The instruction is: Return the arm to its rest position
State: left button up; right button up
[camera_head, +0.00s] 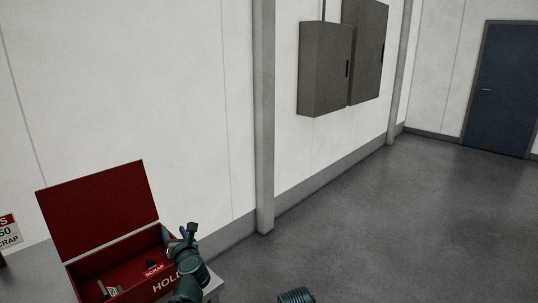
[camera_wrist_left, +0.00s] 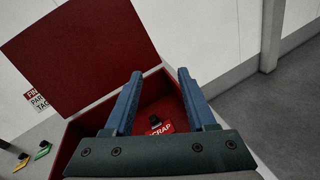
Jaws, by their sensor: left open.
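My left gripper (camera_head: 180,234) is at the right end of an open red box (camera_head: 166,286) in the head view. The box front bears white letters starting "HOL". In the left wrist view the blue fingers of my left gripper (camera_wrist_left: 160,76) are apart with nothing between the tips, over the box's inside. A red tag reading SCRAP (camera_head: 154,270) lies in the box with a small dark part (camera_wrist_left: 154,121) beside it. My right gripper does not show.
The box's raised lid (camera_head: 98,208) stands at its back left. It rests on a pale surface (camera_head: 214,283) near the wall. A sign (camera_head: 8,232) is at the left. Grey cabinets (camera_head: 326,68) hang on the wall. The floor (camera_head: 370,230) to the right is clear.

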pick_arm(q)
jog(key=w+d+r+m+t+h, duration=0.1)
jog(key=d+r+m+t+h, duration=0.15)
jog(key=d+m, duration=0.3)
jog(key=w+d+r+m+t+h, duration=0.1)
jog(key=w+d+m+t+h, duration=0.1)
jog(key=d+m+h, duration=0.3)
jog(key=s+d+f+m+g+h, duration=0.35)
jog(key=d+f+m+h, duration=0.35)
jog(key=d+m, duration=0.6)
jog(key=s+f+m+g, duration=0.8)
jog(key=s+f+m, duration=0.1)
jog(key=f+m, duration=0.2)
jog(key=s+a+f+m+g+y, duration=0.2)
jog(key=s+a+g+y, duration=0.15)
jog(key=s, duration=0.25)
jog(key=s+a+f+m+g+y, duration=0.2)
jog(key=s+a+f+m+g, duration=0.1)
jog(key=s+a, duration=0.2)
jog(key=s+d+r+m, duration=0.1)
jog(key=s+d, duration=0.1)
jog(key=d, duration=0.3)
jog(key=s+d+r+m+y+p, duration=0.1)
jog(key=s+d+m, duration=0.1)
jog(key=d, duration=0.4)
jog(key=shift+s+d+g+p, duration=0.3)
jog(key=shift+s+g, duration=0.05)
jog(key=shift+s, duration=0.5)
jog(key=shift+a, duration=0.15)
